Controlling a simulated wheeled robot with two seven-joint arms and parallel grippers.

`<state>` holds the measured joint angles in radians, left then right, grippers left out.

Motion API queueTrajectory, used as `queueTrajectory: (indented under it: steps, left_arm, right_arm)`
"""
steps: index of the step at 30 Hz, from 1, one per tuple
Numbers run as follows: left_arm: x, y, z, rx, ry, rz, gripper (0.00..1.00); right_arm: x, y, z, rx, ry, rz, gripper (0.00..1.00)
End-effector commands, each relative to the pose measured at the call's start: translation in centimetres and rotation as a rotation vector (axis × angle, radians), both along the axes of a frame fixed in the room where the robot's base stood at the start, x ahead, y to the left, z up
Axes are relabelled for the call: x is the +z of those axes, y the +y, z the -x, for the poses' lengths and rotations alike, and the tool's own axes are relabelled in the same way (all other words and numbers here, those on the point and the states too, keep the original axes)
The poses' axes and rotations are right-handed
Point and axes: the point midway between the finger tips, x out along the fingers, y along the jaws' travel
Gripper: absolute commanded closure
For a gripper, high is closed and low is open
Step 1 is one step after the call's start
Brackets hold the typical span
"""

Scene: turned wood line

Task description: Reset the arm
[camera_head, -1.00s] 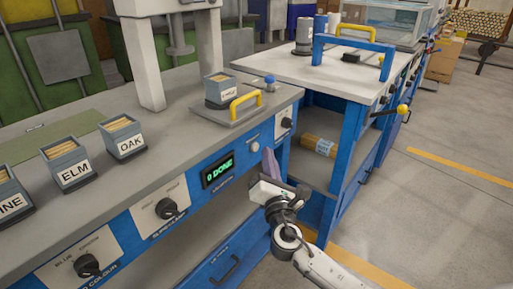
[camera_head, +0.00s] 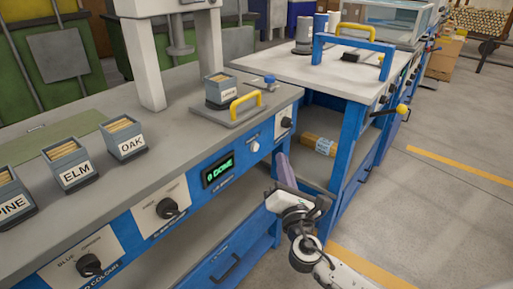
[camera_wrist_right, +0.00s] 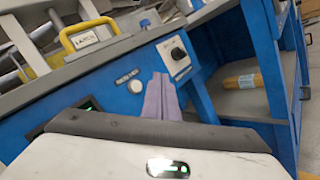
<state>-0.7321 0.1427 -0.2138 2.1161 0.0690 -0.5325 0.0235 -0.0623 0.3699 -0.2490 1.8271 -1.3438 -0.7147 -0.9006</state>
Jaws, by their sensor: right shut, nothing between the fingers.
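My right gripper (camera_head: 283,160) is in front of the blue workbench front, right of the green display. Its pale purple fingers are together and hold nothing. In the right wrist view the shut fingers (camera_wrist_right: 160,84) point up the picture toward the blue panel, beside the white button and the black knob. They look apart from the panel, though the exact gap is hard to judge. My right arm comes in from the lower right. My left gripper is not in view.
The grey bench top (camera_head: 150,185) carries bins labelled PINE, ELM (camera_head: 70,165) and OAK (camera_head: 125,137). Another labelled bin (camera_head: 219,90) stands by a yellow handle (camera_head: 245,102). A second bench with a blue frame (camera_head: 318,45) stands behind. Open floor (camera_head: 450,215) lies right.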

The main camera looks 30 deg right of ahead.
Motion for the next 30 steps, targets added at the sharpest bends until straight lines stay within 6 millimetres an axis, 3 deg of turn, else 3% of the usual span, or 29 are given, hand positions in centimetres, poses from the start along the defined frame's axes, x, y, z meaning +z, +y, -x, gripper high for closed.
queueTrajectory:
  steps: [11,14,17,22,25,30]
  left_arm:
    - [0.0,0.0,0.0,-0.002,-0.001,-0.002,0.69]
    - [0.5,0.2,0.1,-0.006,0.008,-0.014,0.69]
    - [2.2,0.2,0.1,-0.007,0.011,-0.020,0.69]
    - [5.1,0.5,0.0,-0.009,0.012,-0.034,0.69]
    - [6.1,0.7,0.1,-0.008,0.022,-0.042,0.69]
    - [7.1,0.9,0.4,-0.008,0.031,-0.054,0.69]
  right_arm:
    - [0.0,0.0,0.0,0.000,0.000,0.000,1.00]
    - [-1.8,0.7,0.9,0.024,0.039,-0.139,1.00]
    - [-5.9,2.5,3.3,0.053,0.114,-0.459,1.00]
    - [-13.1,8.4,11.2,-0.017,0.237,-1.224,1.00]
    - [-15.2,12.3,16.3,-0.139,0.263,-1.652,1.00]
    - [-15.8,17.3,22.6,-0.382,0.236,-2.175,1.00]
